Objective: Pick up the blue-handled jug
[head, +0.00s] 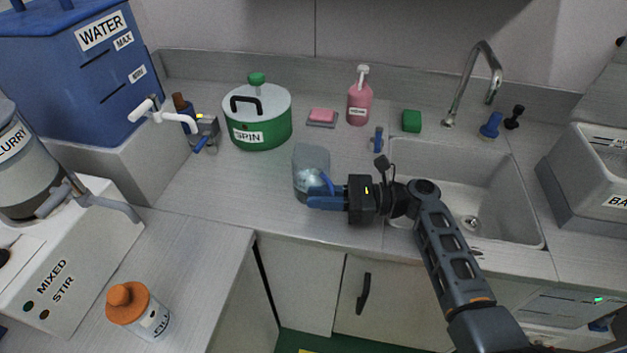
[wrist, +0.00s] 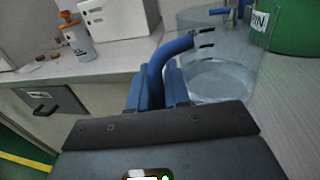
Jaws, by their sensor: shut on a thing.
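The blue-handled jug (head: 311,163) is a clear, see-through vessel on the counter, left of the sink. It looks upright, with some clear content low inside. In the wrist view the jug (wrist: 222,75) fills the upper right, and its blue handle (wrist: 165,57) curves down between my fingers. My gripper (head: 322,197) reaches in from the right and is shut on the handle; the wrist view shows both blue fingers of my gripper (wrist: 158,88) on either side of it. I cannot tell whether the jug's base touches the counter.
A green SPIN pot (head: 258,122) stands behind left. A soap dish (head: 321,120), pink bottle (head: 359,97) and green block (head: 411,121) line the back. The sink (head: 500,205) is right, under a tap (head: 470,80). The orange-capped FILL bottle (head: 140,310) is front left. Counter left of the jug is clear.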

